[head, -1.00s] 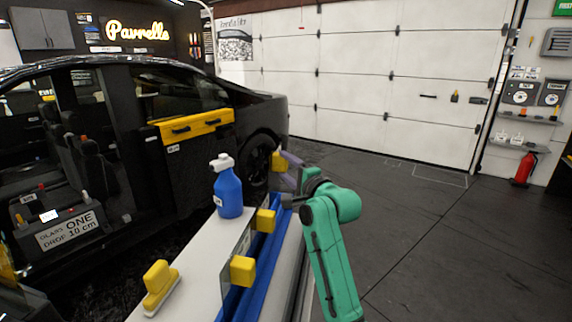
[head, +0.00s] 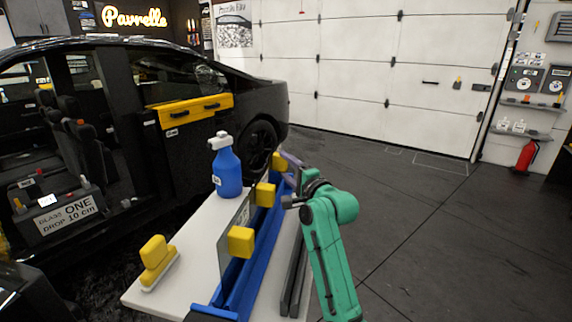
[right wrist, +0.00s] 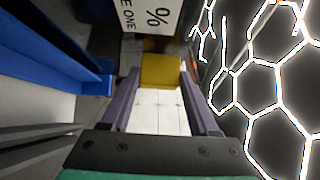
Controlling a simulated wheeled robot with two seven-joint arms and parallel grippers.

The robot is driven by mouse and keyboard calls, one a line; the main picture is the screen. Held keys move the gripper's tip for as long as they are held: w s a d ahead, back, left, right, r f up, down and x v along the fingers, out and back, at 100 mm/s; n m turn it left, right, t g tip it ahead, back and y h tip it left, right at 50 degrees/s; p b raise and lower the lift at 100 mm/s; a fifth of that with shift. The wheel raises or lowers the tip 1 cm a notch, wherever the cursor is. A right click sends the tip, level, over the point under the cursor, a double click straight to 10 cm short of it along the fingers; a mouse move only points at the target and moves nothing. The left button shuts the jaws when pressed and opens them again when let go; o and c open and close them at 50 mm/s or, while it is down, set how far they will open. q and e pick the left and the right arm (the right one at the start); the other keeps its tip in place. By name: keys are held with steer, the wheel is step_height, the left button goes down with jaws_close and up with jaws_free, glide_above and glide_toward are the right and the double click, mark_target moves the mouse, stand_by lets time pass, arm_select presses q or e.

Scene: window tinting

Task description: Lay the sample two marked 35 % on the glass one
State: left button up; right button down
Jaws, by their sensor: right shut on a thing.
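My right gripper (head: 287,162) is shut on a yellow block (head: 279,161) at the far end of the blue rack. In the right wrist view the two purple fingers (right wrist: 158,95) sit either side of the yellow block (right wrist: 161,70). A white label (right wrist: 150,16) beyond it shows "%" and "E ONE"; its number is out of frame. Two more yellow blocks, one nearer (head: 241,241) and one farther (head: 265,195), stand along the rack, with a dark sheet (head: 230,250) by the nearer. A sign (head: 67,216) at the car reads "GLASS ONE DROP 10 cm". My left gripper is out of view.
The blue rack (head: 243,285) lies along the right side of a white table (head: 195,247). A blue spray bottle (head: 227,172) and a yellow-handled tool (head: 155,261) stand on the table. The black car (head: 180,160) is left; the floor to the right is clear.

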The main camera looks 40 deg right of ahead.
steer(key=shift+f, duration=0.65)
steer(key=shift+c, duration=0.3)
jaws_free()
steer(key=shift+o, duration=0.3)
steer(key=shift+s, duration=0.1)
steer(key=s+d, duration=0.3)
steer(key=s, duration=0.1)
steer(key=shift+s+d+f, duration=0.1)
steer(key=shift+s+d, duration=0.2)
steer(key=shift+d, duration=0.1)
steer(key=shift+f, duration=0.1)
